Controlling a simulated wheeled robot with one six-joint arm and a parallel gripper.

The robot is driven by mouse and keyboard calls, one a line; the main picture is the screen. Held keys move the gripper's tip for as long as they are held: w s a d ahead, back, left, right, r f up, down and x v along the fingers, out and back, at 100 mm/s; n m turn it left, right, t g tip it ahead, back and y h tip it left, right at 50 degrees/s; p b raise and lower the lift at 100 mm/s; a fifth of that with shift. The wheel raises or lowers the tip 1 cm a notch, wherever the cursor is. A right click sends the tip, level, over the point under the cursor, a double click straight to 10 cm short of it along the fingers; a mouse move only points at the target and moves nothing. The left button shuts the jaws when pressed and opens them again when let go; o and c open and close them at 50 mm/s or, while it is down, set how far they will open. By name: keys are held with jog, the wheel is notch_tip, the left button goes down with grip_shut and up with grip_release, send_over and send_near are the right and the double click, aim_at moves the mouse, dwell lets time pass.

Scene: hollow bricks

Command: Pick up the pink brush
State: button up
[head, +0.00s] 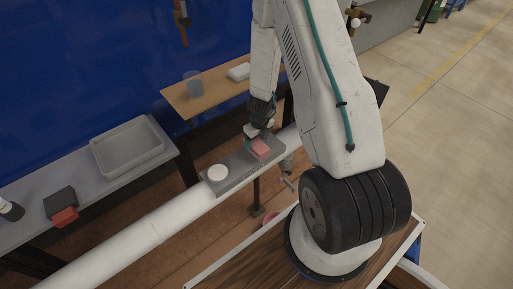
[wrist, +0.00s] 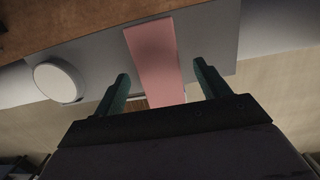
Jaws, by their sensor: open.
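The pink brush (head: 260,148) shows as a pink block on a grey plate (head: 236,171) that lies along a white pipe. In the wrist view the brush (wrist: 155,55) is a long pink slab, and its near end lies between my fingers. My gripper (wrist: 163,80) is open, with one dark green finger on each side of the brush and a gap to both. In the head view my gripper (head: 254,133) is just behind the brush, partly hidden by my arm. I cannot tell its exact height above the brush.
A round white disc (head: 217,172) lies on the same plate, left of the brush. A grey tray (head: 128,150) and a dark block with a red part (head: 65,217) are on the left bench. A wooden shelf (head: 208,94) behind carries a clear cup (head: 193,84) and a white block.

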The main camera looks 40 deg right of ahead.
jog(key=shift+w+f, duration=0.15)
jog(key=shift+f, duration=1.15)
jog(key=c, duration=1.2)
